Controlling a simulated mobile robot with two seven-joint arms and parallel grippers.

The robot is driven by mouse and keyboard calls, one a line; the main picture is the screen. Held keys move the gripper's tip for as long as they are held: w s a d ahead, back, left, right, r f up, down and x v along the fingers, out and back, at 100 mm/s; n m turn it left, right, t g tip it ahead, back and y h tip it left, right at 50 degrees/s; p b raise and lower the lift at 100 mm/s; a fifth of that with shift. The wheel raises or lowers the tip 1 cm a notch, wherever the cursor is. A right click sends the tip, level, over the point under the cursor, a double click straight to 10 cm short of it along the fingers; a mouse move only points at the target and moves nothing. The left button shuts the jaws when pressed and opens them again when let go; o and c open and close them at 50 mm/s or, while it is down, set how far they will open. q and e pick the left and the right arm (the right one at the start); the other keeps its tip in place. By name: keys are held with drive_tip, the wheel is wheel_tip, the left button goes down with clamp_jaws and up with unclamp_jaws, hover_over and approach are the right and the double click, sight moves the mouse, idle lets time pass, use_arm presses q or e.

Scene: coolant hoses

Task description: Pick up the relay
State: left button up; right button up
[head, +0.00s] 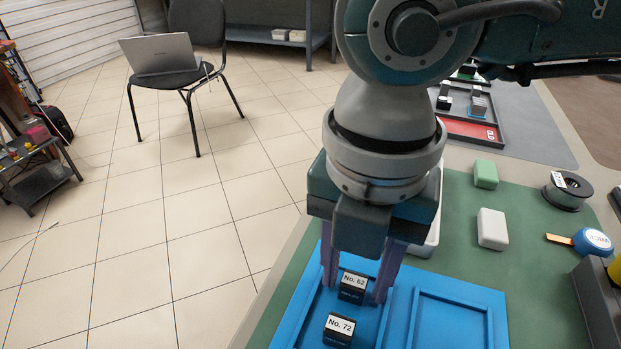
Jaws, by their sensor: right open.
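Two small black blocks with white labels, which look like relays, lie in the left compartment of a blue tray (464,289). One is the No. 62 block (352,293); the other is the No. 72 block (338,335), nearer the bottom edge. My right gripper (355,289) points down with its purple fingers apart, one on each side of the No. 62 block. I cannot tell whether the fingers touch it. My left gripper is not in view.
A green block (485,174), a white block (491,229), a black spool (567,191) and a blue round tape measure (592,242) lie on the green mat (530,285). The tray's right compartment is empty. A chair (178,84) with a laptop stands on the floor.

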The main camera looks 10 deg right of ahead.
clamp_jaws()
drive_tip(key=shift+r, duration=0.15)
idle(0.4)
